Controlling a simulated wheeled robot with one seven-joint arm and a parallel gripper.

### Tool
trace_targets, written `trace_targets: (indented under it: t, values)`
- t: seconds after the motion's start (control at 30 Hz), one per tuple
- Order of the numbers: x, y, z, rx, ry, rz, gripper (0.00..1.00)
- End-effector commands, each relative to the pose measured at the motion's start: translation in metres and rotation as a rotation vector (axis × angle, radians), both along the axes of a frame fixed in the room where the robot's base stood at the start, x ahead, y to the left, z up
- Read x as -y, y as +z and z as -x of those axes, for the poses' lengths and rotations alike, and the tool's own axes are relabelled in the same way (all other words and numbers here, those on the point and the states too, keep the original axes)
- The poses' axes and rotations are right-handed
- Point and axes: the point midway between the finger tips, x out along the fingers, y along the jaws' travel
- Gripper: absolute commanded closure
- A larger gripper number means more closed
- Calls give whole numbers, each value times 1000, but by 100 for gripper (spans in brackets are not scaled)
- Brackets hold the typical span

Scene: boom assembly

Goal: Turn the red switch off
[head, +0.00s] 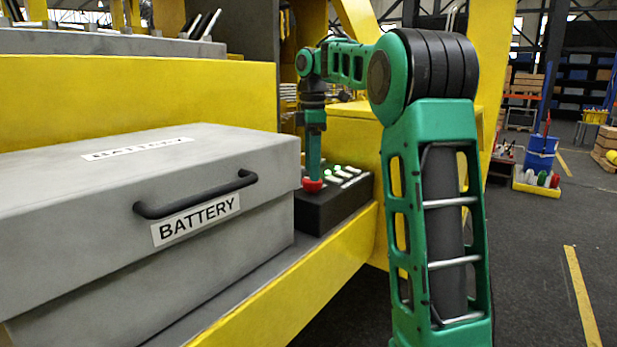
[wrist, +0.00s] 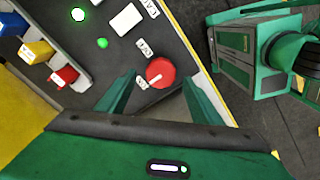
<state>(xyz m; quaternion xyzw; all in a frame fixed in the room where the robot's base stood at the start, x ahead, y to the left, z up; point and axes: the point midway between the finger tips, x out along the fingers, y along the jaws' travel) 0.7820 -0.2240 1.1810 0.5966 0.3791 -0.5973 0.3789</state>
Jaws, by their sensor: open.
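The red switch (head: 312,185) is a round knob at the near left corner of a black control box (head: 325,210). In the wrist view the red switch (wrist: 163,69) bears a white line pointing towards the lower left, near a small label (wrist: 142,82) too small to read. My gripper (head: 313,172) points down directly above the switch. In the wrist view my gripper (wrist: 157,80) is open, one finger on each side of the knob. I cannot tell whether the fingers touch it.
A grey battery box (head: 80,200) with a black handle (head: 195,195) stands left of the control box. White buttons and green lights (wrist: 102,43) sit on the panel. Blue, yellow and red connectors (wrist: 38,50) are at the left. A yellow beam (head: 290,300) runs along the front.

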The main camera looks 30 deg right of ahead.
Motion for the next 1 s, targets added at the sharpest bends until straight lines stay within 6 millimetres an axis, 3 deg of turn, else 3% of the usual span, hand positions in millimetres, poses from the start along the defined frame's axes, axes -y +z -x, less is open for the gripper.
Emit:
trace_targets:
  t: [0.3, 0.73, 0.9, 1.0]
  values:
    - [-1, -25, 0, -2, 1, -1, 40]
    - [0, -29, 0, 0, 1, -1, 40]
    - [0, -29, 0, 0, 1, -1, 81]
    - [0, -29, 0, 1, 0, 0, 81]
